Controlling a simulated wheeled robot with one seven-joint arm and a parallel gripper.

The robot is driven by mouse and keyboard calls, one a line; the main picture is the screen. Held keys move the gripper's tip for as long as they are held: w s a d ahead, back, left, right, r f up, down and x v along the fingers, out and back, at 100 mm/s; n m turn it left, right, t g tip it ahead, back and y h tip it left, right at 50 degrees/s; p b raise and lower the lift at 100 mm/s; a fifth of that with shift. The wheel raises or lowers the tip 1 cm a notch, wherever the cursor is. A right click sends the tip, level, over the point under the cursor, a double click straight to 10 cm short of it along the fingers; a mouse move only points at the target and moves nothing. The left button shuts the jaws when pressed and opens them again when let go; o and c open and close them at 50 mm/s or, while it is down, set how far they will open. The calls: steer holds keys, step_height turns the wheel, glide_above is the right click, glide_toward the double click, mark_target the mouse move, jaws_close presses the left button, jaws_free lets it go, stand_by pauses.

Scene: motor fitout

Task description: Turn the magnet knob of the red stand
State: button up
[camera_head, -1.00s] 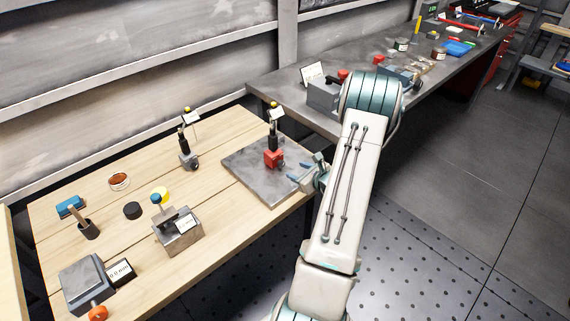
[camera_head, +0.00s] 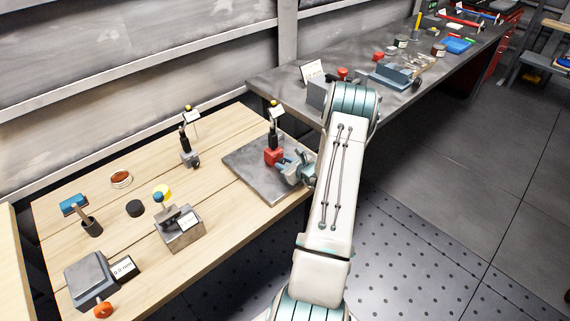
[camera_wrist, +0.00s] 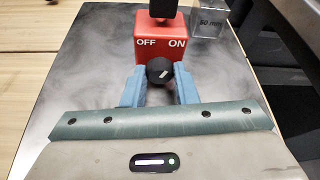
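The red stand (camera_head: 273,157) sits on the grey steel plate (camera_head: 248,183), with a black post rising from it. In the wrist view its red base (camera_wrist: 160,43) carries "OFF" at left and "ON" at right. The black magnet knob (camera_wrist: 160,70) is on its near face, with a white mark slanting to the upper right. My gripper (camera_wrist: 160,76) is at the knob, one blue finger on each side. The fingers stand apart; whether they touch the knob is not clear. In the head view my gripper (camera_head: 287,164) hides the knob.
Another post stand (camera_head: 187,150), a grey box with a card (camera_head: 180,236) and a black puck (camera_head: 135,208) are on the wooden table. A dark bench (camera_head: 290,85) runs behind.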

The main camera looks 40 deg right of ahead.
steer(key=shift+d+m+y+b, duration=0.1)
steer(key=shift+m+y+b, duration=0.65)
steer(key=shift+m, duration=0.25)
steer(key=o, duration=1)
steer(key=b+v, duration=0.2)
steer(key=v, duration=1.1)
steer(key=shift+s+d+r+b, duration=0.1)
steer(key=shift+s+r+b, duration=0.15)
steer(key=shift+s+b, duration=0.1)
